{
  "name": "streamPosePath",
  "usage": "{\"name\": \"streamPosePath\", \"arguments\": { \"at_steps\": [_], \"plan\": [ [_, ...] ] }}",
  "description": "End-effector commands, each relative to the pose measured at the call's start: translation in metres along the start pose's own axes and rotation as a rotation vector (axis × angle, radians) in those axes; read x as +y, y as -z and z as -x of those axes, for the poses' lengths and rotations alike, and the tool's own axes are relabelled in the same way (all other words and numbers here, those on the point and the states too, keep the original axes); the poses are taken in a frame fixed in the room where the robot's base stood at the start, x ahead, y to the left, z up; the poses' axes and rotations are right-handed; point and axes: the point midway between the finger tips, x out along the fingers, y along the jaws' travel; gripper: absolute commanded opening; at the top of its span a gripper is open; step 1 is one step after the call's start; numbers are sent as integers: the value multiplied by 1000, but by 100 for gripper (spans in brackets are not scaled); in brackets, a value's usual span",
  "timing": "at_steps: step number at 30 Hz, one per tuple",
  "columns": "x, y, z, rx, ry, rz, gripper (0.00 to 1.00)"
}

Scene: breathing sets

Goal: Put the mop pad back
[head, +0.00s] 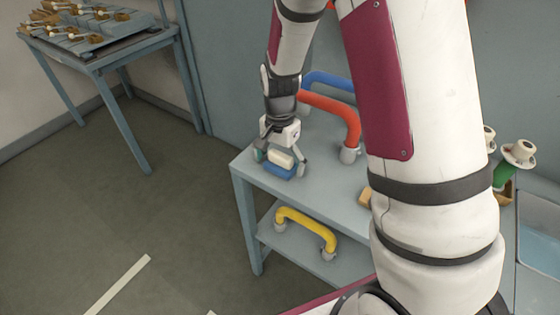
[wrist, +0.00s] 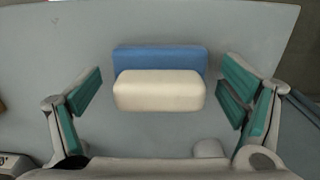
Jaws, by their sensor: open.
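A blue block (wrist: 160,55) with a cream block (wrist: 160,92) against or on top of it is near the front left corner of the upper table; this pair looks like the mop pad, but I cannot tell whether it is one piece. The head view also shows the blue part (head: 280,171) below the cream part (head: 281,158). My gripper (head: 281,164) points down over the pair, fingers open. In the wrist view, its green-padded fingers stand left and right of the blocks, with a visible gap on each side.
The grey-blue table (head: 262,181) holds red (head: 335,108) and blue (head: 328,80) pipe pieces behind my gripper. A yellow pipe (head: 306,226) lies on its lower shelf. A second table (head: 93,59) with wooden-looking parts stands back left. The floor at left is clear.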

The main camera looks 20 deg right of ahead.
Motion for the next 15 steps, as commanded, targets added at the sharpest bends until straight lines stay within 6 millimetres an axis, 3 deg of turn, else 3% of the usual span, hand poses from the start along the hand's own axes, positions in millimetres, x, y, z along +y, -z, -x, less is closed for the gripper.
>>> {"name": "streamPosePath", "arguments": {
  "at_steps": [15],
  "plan": [
    [-1, 0, 94, 3, 5, 1, 90]
  ]
}}
